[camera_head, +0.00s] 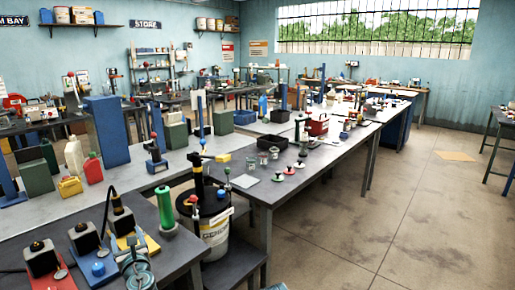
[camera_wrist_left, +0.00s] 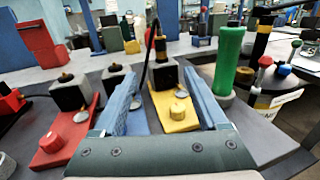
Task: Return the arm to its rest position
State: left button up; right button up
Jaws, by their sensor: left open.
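My left gripper (camera_head: 133,254) shows low in the head view, near the front edge of the near bench, by the blue-based and yellow-based devices. In the left wrist view its two blue-grey fingers (camera_wrist_left: 160,78) stand wide apart with nothing held between them. The yellow-based device (camera_wrist_left: 178,110) with a black block shows between and beyond the fingers. A blue base is partly hidden behind the left finger.
A red-based device (camera_head: 45,262) stands at left on the near bench. A green cylinder (camera_head: 165,206) stands to the right. A labelled drum (camera_head: 216,232) stands beyond the bench's right end. The floor (camera_head: 400,210) at right is open.

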pick_arm(q)
jog(key=s+d+f+n+g+h+p, duration=0.25)
jog(key=d+f+n+g, duration=0.2)
jog(key=d+n, duration=0.35)
jog(key=s+d+f+n+g+h+p, duration=0.15)
jog(key=s+d+f+n+g, duration=0.3)
jog(key=n, duration=0.55)
jog(key=s+d+f+n+g+h+p, duration=0.1)
jog(key=s+d+f+n+g+h, duration=0.1)
jog(key=s+d, duration=0.5)
jog(key=s+d+f+n+g+h+p, duration=0.2)
jog(key=s+d, duration=0.5)
jog(key=d, duration=0.6)
jog(key=f+n+g+h, duration=0.1)
jog(key=n+g, duration=0.1)
jog(key=n, duration=0.1)
jog(key=shift+d+f, duration=0.35)
